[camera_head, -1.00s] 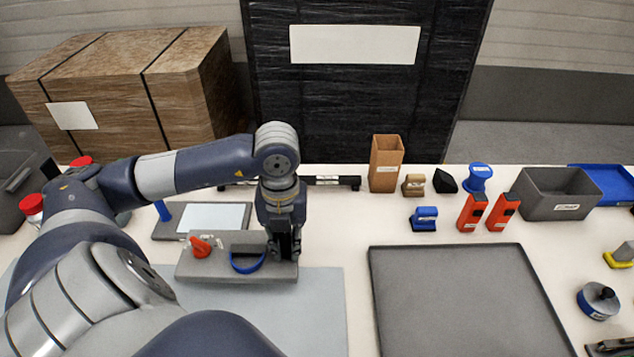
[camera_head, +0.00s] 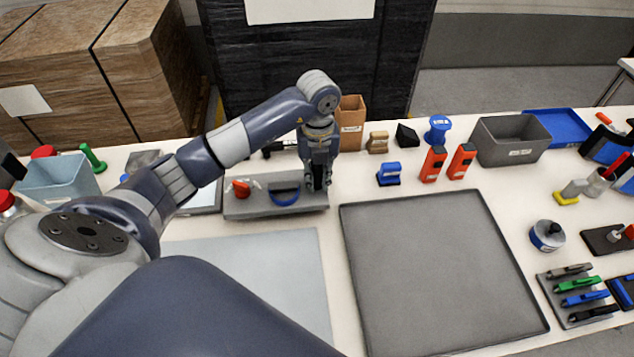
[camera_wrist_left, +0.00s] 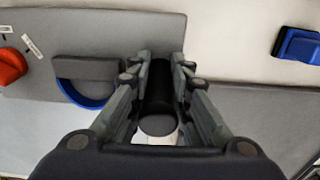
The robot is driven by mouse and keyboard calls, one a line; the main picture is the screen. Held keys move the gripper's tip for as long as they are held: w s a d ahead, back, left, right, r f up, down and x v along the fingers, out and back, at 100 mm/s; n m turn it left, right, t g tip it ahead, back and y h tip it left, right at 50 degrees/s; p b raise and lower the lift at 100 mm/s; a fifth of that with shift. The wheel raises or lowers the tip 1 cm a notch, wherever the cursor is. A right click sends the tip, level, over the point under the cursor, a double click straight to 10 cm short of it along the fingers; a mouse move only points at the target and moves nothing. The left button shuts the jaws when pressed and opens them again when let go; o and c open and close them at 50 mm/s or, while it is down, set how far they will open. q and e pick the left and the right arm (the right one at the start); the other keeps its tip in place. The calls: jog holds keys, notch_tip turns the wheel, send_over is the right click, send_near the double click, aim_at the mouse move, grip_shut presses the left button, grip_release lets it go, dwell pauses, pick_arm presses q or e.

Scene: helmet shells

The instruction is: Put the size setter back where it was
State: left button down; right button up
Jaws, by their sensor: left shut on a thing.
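My left gripper (camera_head: 318,184) is at the right end of a grey board (camera_head: 250,207). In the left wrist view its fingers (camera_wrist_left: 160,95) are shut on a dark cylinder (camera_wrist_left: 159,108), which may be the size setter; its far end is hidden. The board carries a red knob (camera_head: 241,188) at its left and a blue curved band (camera_head: 285,198) with a grey block beside the gripper. The band (camera_wrist_left: 85,96) and knob (camera_wrist_left: 10,66) also show in the left wrist view. Whether the cylinder touches the board is unclear. My right gripper is not in view.
A large grey tray (camera_head: 440,335) lies right of the board, and a pale mat (camera_head: 250,270) lies in front. Behind stand a brown box (camera_head: 350,125), a blue block (camera_head: 389,174), two orange devices (camera_head: 433,163) and a grey bin (camera_head: 510,142).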

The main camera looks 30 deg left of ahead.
aim_at(317, 185)
pick_arm(q)
jog(key=shift+f+p, duration=0.4)
jog(key=shift+f, duration=1.15)
jog(key=c, duration=1.5)
grip_release()
jog(key=shift+s, duration=0.1)
notch_tip(317, 185, up, 11)
jog(key=shift+f+b, duration=0.1)
jog(key=shift+b, duration=0.85)
jog(key=shift+r, duration=0.6)
